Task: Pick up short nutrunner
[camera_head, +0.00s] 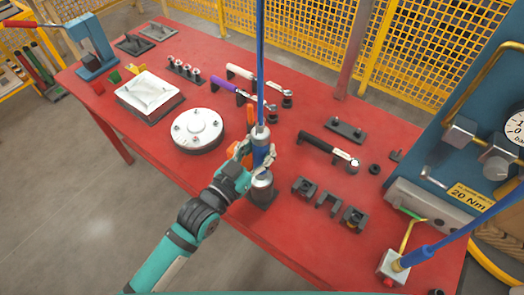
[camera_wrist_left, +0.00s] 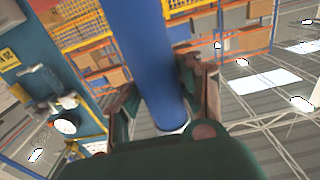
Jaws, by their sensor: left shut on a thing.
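My left gripper (camera_head: 258,157) reaches in from the lower left and is shut around the body. In the left wrist view the blue shaft (camera_wrist_left: 148,62) passes between the two fingers of my left gripper (camera_wrist_left: 165,95). My right gripper is out of view.
The red table (camera_head: 225,235) carries a round silver-topped part (camera_head: 197,129), a black-handled wrench (camera_head: 328,150), a purple-handled wrench (camera_head: 233,90) and dark blocks (camera_head: 327,204). Yellow mesh fencing (camera_head: 440,50) stands behind.

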